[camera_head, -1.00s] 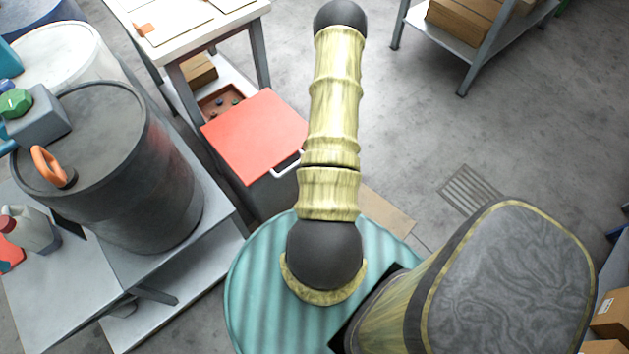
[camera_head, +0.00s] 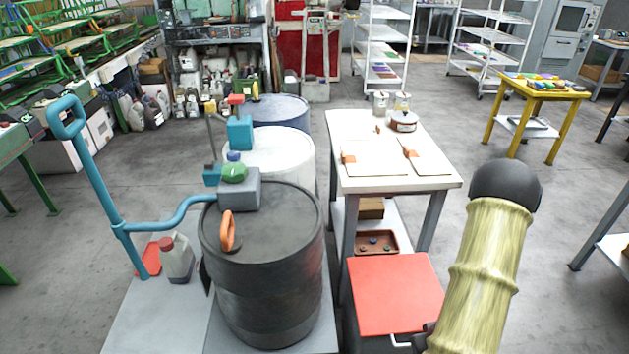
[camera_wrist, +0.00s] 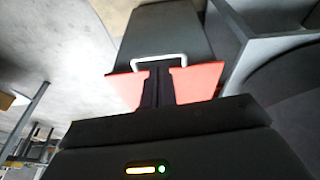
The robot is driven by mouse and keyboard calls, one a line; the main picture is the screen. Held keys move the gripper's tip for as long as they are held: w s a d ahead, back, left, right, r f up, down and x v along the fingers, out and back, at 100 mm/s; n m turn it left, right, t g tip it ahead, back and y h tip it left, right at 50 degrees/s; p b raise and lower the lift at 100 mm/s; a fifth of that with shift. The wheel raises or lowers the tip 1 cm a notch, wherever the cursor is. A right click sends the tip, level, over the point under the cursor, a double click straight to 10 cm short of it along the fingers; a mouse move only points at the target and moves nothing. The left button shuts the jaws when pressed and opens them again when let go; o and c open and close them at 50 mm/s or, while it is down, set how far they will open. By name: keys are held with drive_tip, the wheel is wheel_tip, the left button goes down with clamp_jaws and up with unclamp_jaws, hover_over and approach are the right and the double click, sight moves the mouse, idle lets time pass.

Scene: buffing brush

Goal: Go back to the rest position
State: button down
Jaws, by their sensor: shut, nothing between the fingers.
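My gripper (camera_wrist: 157,88) shows in the wrist view as two dark fingers pressed together, with nothing between them. Behind the fingers lies the red top of a dark cabinet (camera_wrist: 200,82), with its pale handle (camera_wrist: 160,58) beyond the fingertips. The gripper appears apart from the cabinet. In the head view the red-topped cabinet (camera_head: 395,293) stands at the lower middle, and my yellow-green arm rises at the lower right, partly in front of it. The gripper itself is not clearly seen there. I cannot make out a buffing brush in these frames.
A white-topped table (camera_head: 375,150) with sheets and cans stands behind the cabinet. A dark drum (camera_head: 265,290) with an orange ring (camera_head: 227,231) stands left, on a grey platform (camera_head: 150,320) with a blue handle (camera_head: 95,180). A yellow table (camera_head: 540,90) is far right. Open floor lies between the tables.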

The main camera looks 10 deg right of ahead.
drive_tip(key=w+a+r, duration=0.3)
drive_tip(key=a+r, duration=0.2)
drive_tip(key=r, duration=0.2)
drive_tip(key=w+a+r, duration=0.3)
drive_tip(key=a+r, duration=0.2)
drive_tip(key=r, duration=0.2)
drive_tip(key=s+a+r+y, duration=0.1)
drive_tip(key=s+a+r, duration=0.2)
drive_tip(key=a+r, duration=0.75)
wheel_tip(320, 180, up, 14)
drive_tip(key=p, duration=1.5)
drive_tip(key=shift+s+r+n+g, duration=0.15)
drive_tip(key=shift+n+g, duration=0.15)
